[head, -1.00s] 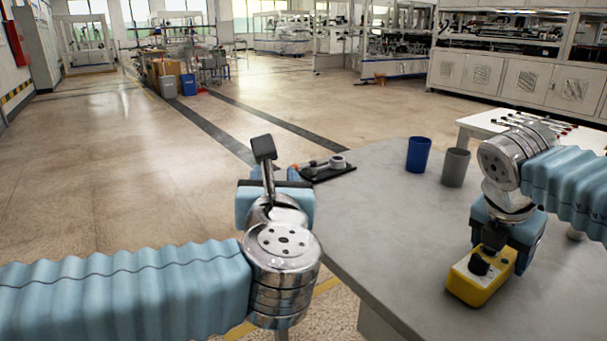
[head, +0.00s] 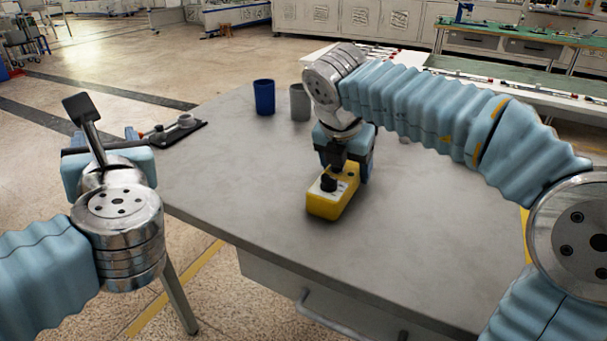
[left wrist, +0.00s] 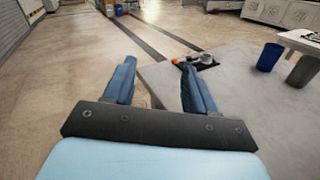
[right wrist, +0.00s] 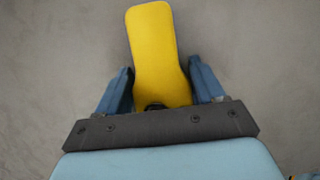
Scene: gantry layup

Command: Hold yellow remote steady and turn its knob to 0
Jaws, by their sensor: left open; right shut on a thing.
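The yellow remote (head: 332,198) is at the middle of the grey table, with its black knob (head: 328,184) on the top face. My right gripper (head: 347,165) is shut on the remote from its far side. The right wrist view shows the remote's plain yellow surface (right wrist: 152,50) between the two fingers; the knob face is hidden there. I cannot tell whether the remote touches the table. The dial marks are too small to read. My left gripper (left wrist: 158,85) is open and empty, off the table's left edge, well away from the remote.
A blue cup (head: 264,97) and a grey cup (head: 299,102) stand behind the remote. A black tray (head: 178,132) with small parts lies at the table's far left corner. The grey table (head: 240,190) is clear left and in front of the remote.

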